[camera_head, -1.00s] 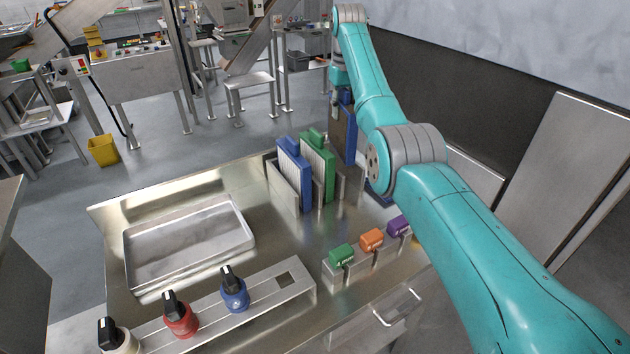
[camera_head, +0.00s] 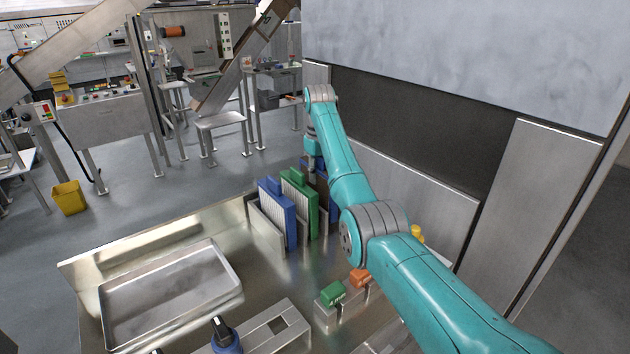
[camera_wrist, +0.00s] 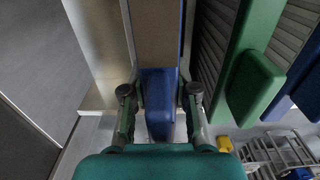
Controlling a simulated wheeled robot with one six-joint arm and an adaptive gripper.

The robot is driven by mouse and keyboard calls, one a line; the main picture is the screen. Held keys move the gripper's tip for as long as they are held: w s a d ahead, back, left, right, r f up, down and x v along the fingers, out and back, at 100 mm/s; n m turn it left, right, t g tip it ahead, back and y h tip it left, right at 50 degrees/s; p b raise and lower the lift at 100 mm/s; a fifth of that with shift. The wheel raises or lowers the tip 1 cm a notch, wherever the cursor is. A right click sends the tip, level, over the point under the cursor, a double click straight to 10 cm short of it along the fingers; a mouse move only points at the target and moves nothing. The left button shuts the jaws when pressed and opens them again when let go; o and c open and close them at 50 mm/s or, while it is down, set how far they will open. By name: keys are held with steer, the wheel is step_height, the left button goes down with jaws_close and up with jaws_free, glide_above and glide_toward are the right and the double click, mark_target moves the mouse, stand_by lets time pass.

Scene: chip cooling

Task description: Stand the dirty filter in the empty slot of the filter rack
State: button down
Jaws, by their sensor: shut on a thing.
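The dirty filter, brown-faced with a blue frame (camera_head: 322,184), is held upright at the right end of the metal filter rack (camera_head: 266,232). My gripper (camera_head: 313,167) is shut on its blue top grip, which shows between the fingers in the wrist view (camera_wrist: 159,98). The rack also holds an upright blue filter (camera_head: 278,212) and a green filter (camera_head: 301,203); the dirty filter is just right of the green one. In the wrist view, metal walls flank the dirty filter. Its lower edge is hidden, so I cannot tell how deep it sits.
A shallow metal tray (camera_head: 106,301) lies at the left of the steel worktop. A green block (camera_head: 333,293) and an orange block (camera_head: 359,278) stand on holders in front of the rack. A blue knobbed piece (camera_head: 226,338) is at the front. A wall panel rises behind my arm.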

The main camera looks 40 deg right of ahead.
steer(key=shift+f, duration=1.15)
steer(key=c, duration=0.9)
jaws_free()
step_height(320, 180, up, 12)
steer(key=shift+f, duration=0.1)
steer(key=shift+r, duration=0.25)
